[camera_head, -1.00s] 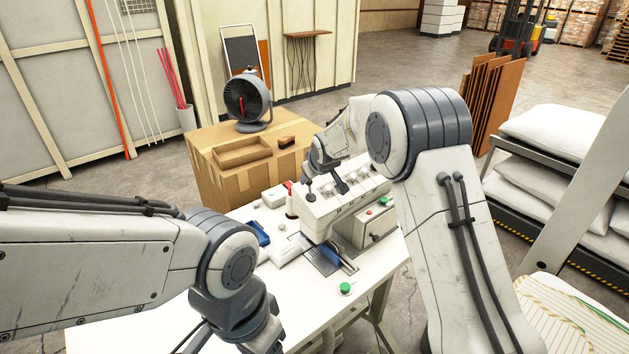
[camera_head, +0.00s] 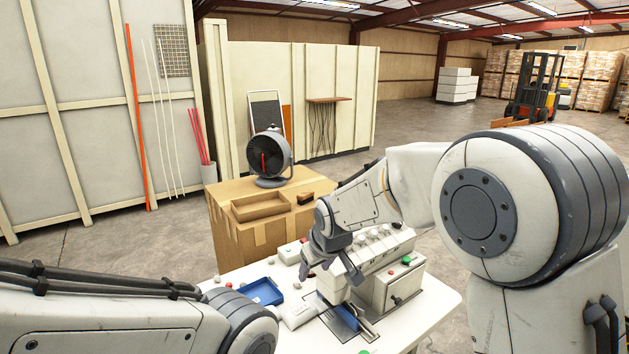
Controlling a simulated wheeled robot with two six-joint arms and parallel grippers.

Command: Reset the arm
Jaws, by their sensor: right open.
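My right arm (camera_head: 500,200) comes in large from the right and reaches across the sewing machine (camera_head: 385,255) on the white table (camera_head: 430,310). My right gripper (camera_head: 332,278) hangs at the machine's left end, above the blue-and-metal plate (camera_head: 340,318). Its fingers are apart and I see nothing held between them. Whether it touches the machine cannot be told. My left arm (camera_head: 130,325) shows only at the bottom left; its gripper is out of frame.
A blue tray (camera_head: 262,291) lies on the table left of the machine. Behind stands a cardboard box (camera_head: 235,235) with an open tray (camera_head: 258,206) and a black fan (camera_head: 270,155) on top. Open floor (camera_head: 405,110) lies beyond, with a forklift (camera_head: 535,88) far back.

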